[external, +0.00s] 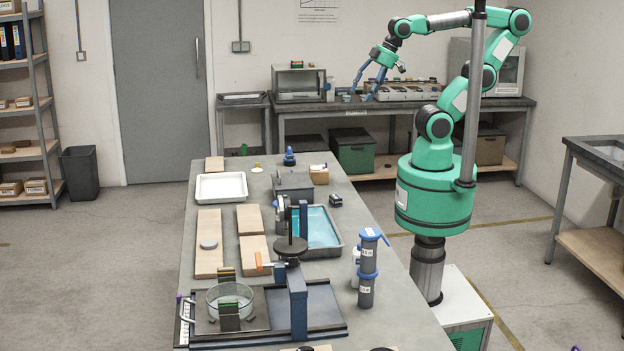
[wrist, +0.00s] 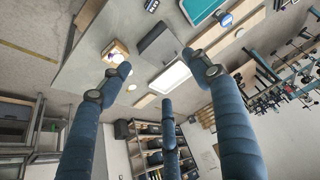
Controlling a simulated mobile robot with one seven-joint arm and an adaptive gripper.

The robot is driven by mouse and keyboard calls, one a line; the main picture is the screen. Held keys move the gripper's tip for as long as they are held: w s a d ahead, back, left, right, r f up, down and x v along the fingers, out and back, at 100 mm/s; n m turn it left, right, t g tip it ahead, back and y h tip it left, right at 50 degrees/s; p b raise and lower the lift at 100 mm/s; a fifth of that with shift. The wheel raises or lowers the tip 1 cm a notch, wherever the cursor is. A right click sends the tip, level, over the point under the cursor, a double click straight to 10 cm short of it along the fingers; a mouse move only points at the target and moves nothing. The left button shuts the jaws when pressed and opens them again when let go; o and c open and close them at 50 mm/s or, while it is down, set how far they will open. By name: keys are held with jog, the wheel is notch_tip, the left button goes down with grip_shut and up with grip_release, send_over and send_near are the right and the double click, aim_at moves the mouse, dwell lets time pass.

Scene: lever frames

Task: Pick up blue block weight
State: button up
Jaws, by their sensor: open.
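A small blue piece (external: 289,157) with a narrow top stands near the far end of the long grey bench. A small dark block (external: 335,200) lies right of the blue-filled tray. Neither is clear enough for me to tell which is the blue block weight. My gripper (external: 368,82), with dark blue fingers, is raised beyond the bench's far end, in front of the back table, apart from both pieces. In the wrist view its fingers (wrist: 165,90) are spread, with nothing held between them. A small white-and-dark piece shows at the top of that view (wrist: 150,5).
A wooden box (external: 319,176), grey box (external: 293,187), white tray (external: 221,187) and blue-filled tray (external: 340,244) crowd the bench. A balance-like stand (external: 290,249) rises nearer, with labelled grey cylinders (external: 368,268) to its right. The back table (external: 430,104) holds equipment.

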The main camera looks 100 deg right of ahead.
jog(key=shift+w, duration=0.15)
jog(key=n+g+p, duration=0.3)
jog(key=g+p, duration=0.3)
send_over(336, 196)
notch_tip(336, 196, down, 28)
jog(key=shift+r, duration=0.2)
jog(key=shift+w+f, duration=0.1)
jog(key=shift+f, duration=0.05)
jog(key=shift+a+f+b, duration=0.1)
jog(key=shift+f+b, duration=0.5)
jog(key=shift+f, duration=3.55)
jog(key=shift+f, duration=0.1)
jog(key=shift+f+b, duration=0.35)
jog(key=shift+f, duration=2.15)
